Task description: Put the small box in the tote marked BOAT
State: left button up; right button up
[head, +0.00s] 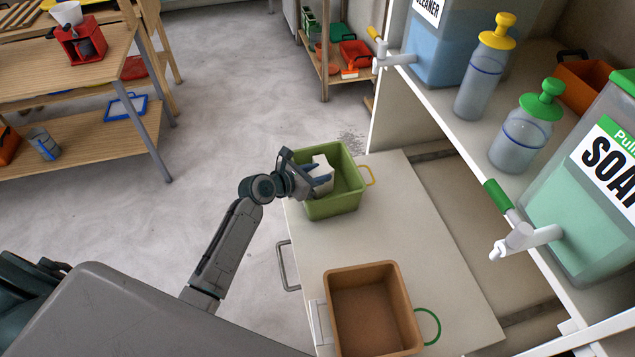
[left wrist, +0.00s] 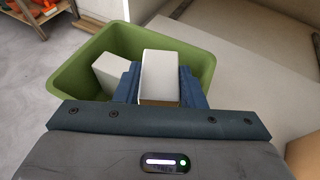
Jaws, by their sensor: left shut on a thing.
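My left gripper (head: 318,176) is shut on a small white box (left wrist: 159,75), held between its blue fingers at the green tote's opening. The green tote (head: 335,208) stands at the far end of the white countertop, and its rim also shows in the left wrist view (left wrist: 68,75). A second white box (left wrist: 112,74) is inside the green tote, beside the held one. A brown tote (head: 412,310) stands nearer on the same top and looks empty. No BOAT marking is readable on either tote. My right gripper is not in view.
A shelf on the right holds a soap dispenser (head: 590,220), a cleaner dispenser (head: 440,50) and pump bottles (head: 485,75). Taps stick out over the countertop's right side. Wooden shelving (head: 80,75) stands at the left, with open floor between.

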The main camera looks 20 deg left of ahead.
pick_arm(q)
notch_tip(320, 180, down, 3)
jog(key=shift+r, duration=0.2)
jog(key=shift+f, duration=0.45)
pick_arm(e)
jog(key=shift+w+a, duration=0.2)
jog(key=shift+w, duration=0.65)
pick_arm(q)
jog(key=shift+f, duration=0.2)
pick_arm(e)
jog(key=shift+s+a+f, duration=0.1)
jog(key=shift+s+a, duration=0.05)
pick_arm(q)
jog(key=shift+f, duration=0.4)
jog(key=o, duration=1.1)
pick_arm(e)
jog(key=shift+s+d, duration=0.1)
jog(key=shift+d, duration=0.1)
